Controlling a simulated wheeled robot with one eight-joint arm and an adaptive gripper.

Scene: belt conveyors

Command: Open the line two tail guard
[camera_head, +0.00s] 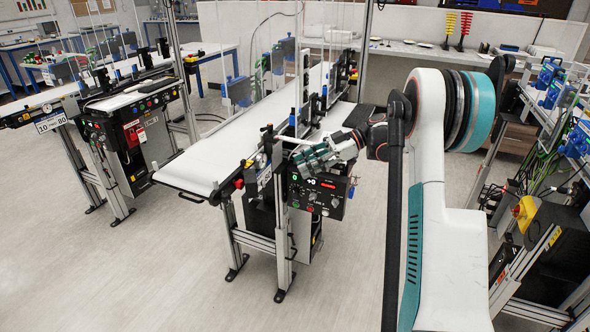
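A belt conveyor with a white belt (205,168) stands in the middle, its near end facing left and front. A small dark handle-like part (190,197) sits under the edge of that end. I cannot make out a separate tail guard or a line number on it. My gripper (308,160), grey-green, is beside the conveyor's right side, just above the black control box (322,196). The fingers are small in view and overlap the conveyor frame, so I cannot tell their opening or any contact.
A second conveyor (130,97) stands at left, with a number sign (50,122) and a black control box (130,130). Clear upright panels and posts rise over the middle conveyor. A bench (400,48) runs behind. Equipment with a yellow box (525,212) stands right. The front-left floor is clear.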

